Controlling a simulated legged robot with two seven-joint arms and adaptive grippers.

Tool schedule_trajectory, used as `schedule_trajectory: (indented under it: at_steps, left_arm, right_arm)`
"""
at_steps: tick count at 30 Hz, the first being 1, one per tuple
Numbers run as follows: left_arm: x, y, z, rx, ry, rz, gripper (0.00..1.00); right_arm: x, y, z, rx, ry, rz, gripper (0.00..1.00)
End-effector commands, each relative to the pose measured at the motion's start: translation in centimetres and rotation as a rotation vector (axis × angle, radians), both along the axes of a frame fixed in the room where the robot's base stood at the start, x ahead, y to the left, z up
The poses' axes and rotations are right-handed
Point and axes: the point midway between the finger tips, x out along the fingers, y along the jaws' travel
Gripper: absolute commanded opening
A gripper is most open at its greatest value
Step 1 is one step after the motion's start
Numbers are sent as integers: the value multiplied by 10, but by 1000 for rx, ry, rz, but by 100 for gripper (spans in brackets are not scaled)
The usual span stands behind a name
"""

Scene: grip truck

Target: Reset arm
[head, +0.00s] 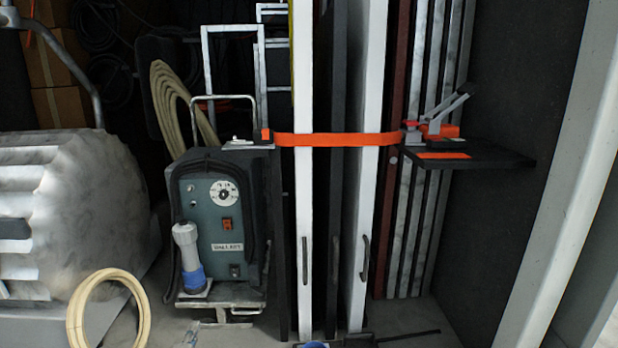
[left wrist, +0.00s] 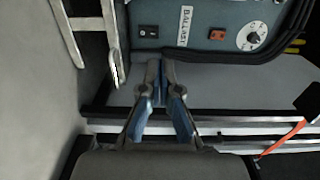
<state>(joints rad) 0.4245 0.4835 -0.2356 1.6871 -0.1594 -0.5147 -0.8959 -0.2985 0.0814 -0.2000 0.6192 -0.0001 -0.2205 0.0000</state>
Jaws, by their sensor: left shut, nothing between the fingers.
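My left gripper (left wrist: 161,72) shows in the left wrist view, shut and empty, with its dark and blue fingers close together. The teal ballast box (left wrist: 205,22) with its dial and switches is beyond the fingertips; I see no contact. My right gripper is in neither view.
An orange strap (head: 335,139) runs across tall white panels (head: 303,215) to a ratchet buckle (head: 437,128) above a black shelf (head: 470,157). A coiled hose (head: 75,325) lies lower left beside a silvery ribbed roll (head: 90,200).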

Motion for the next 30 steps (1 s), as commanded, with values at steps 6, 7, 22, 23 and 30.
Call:
schedule_trajectory:
  at_steps: [6,7,22,23,30]
  left_arm:
    - [-20,-12,-35,-102,78,13,0]
    - [-23,-14,-40,-119,91,17,0]
    - [-154,-63,-175,-590,463,179,0]
    - [-171,-68,-186,-637,504,206,0]
    - [-299,-94,-242,-955,769,455,0]
  right_arm:
    - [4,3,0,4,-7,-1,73]
    - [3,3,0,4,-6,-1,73]
    - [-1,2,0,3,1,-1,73]
    - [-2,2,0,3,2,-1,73]
    - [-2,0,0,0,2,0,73]
